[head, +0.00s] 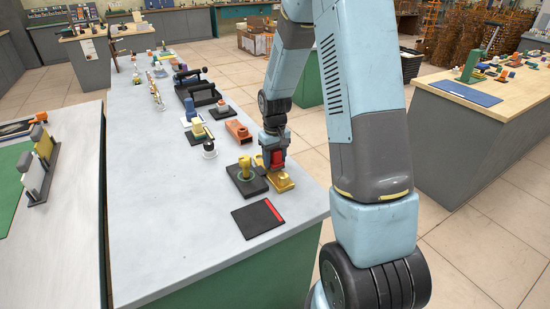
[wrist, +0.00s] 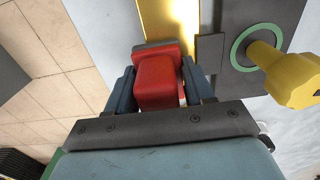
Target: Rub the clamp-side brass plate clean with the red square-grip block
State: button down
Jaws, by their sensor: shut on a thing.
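The red square-grip block (wrist: 157,80) is between the fingers of my gripper (wrist: 159,88), which is shut on its grip. In the head view the red block (head: 277,159) is just below my gripper (head: 274,153). The brass plate (head: 281,183) lies under the block near the right edge of the grey bench. In the wrist view the brass plate (wrist: 168,18) runs out beyond the block with a bright glare on it. The block covers part of the plate. I cannot tell whether they touch.
A yellow knob (head: 245,168) in a green ring stands on a dark base left of the plate. A black pad with a red strip (head: 257,218) lies in front. An orange-red block (head: 238,130) sits behind. The bench's front left is clear.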

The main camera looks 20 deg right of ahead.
jog(key=shift+s+a+r, duration=0.1)
jog(key=shift+s+a, duration=0.05)
jog(key=shift+a, duration=0.3)
jog(key=shift+d, duration=0.1)
jog(key=shift+w+d, duration=0.15)
jog(key=shift+d, duration=0.4)
jog(key=shift+w+d, duration=0.15)
jog(key=shift+d, duration=0.35)
jog(key=shift+a, duration=0.1)
jog(key=shift+s+a+f, duration=0.1)
jog(key=shift+s+a, duration=0.05)
jog(key=shift+a, duration=0.4)
jog(key=shift+s+a+f, duration=0.1)
jog(key=shift+s+a, duration=0.05)
jog(key=shift+a, duration=0.4)
jog(key=shift+d, duration=0.15)
